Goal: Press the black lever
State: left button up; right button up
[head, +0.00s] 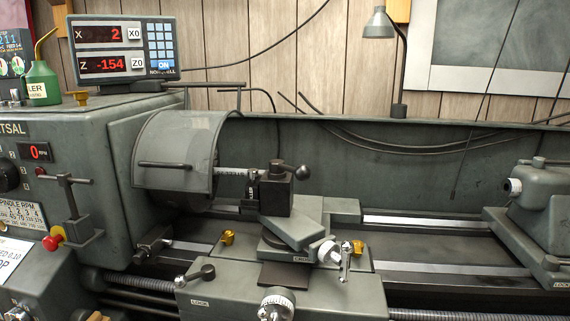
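A metal lathe fills the view, and several dark levers show on it. A dark lever with a crossbar (66,190) stands upright on the headstock front, above a red knob (53,239). A short black lever with a round end (195,275) sits on the front left of the carriage, near a "LOCK" label. A black ball-ended lever (291,171) sticks out right from the top of the tool post (276,194). I cannot tell which of these is the task's black lever. Neither of my grippers shows.
A grey chuck guard (178,150) covers the chuck left of the tool post. A digital readout (123,49) and a green oil can (42,83) stand on the headstock. A lamp (386,60) rises behind. The tailstock (541,204) is at right, with bare bed rails between.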

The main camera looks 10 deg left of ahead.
aim_at(302, 172)
jog(key=u, duration=1.7)
jog(key=k+l, duration=1.05)
